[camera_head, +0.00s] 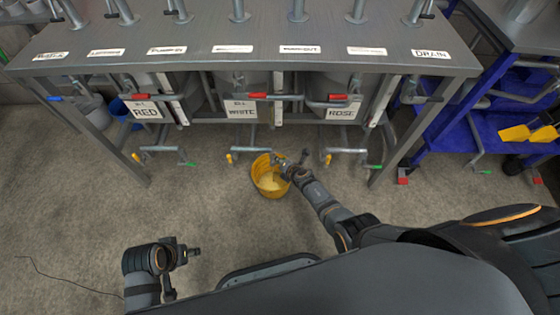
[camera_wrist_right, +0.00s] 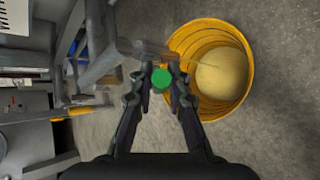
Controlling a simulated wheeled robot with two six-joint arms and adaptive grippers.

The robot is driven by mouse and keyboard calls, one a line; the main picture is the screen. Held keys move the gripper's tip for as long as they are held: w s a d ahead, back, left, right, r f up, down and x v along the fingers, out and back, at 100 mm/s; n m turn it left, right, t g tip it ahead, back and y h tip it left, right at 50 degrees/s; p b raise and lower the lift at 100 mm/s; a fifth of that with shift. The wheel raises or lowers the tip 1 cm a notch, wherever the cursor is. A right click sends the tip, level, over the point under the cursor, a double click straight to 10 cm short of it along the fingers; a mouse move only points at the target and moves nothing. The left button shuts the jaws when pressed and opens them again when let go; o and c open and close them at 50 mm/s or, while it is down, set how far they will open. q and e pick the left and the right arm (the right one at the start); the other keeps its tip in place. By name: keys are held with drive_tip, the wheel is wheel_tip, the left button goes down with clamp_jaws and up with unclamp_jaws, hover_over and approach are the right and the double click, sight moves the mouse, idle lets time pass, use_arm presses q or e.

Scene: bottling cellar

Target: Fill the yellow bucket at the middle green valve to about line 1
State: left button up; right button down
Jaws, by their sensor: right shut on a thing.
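The yellow bucket (camera_head: 259,187) stands on the floor below the middle of the bench. In the right wrist view the bucket (camera_wrist_right: 238,101) holds pale yellow liquid (camera_wrist_right: 221,76), and a thin stream seems to run into it from the pipe side. Ring lines show on its inner wall, but I cannot read a line 1. My right gripper (camera_head: 288,168) is beside the bucket's rim. In the wrist view its fingers (camera_wrist_right: 161,84) are closed around the green valve handle (camera_wrist_right: 161,78). My left gripper (camera_head: 190,252) is low at the left, away from the bucket; its jaws are too small to judge.
The grey bench (camera_head: 240,64) spans the back, with tanks labelled RED, WHITE and ROSE below. Other green valve handles (camera_head: 190,164) (camera_head: 375,167) and yellow handles (camera_head: 136,157) sit on low pipes. A blue cart (camera_head: 452,150) stands right. The floor left of the bucket is clear.

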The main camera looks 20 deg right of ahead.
idle(0.4)
drive_tip(key=c, duration=1.3)
unclamp_jaws()
drive_tip(key=shift+v, duration=3.75)
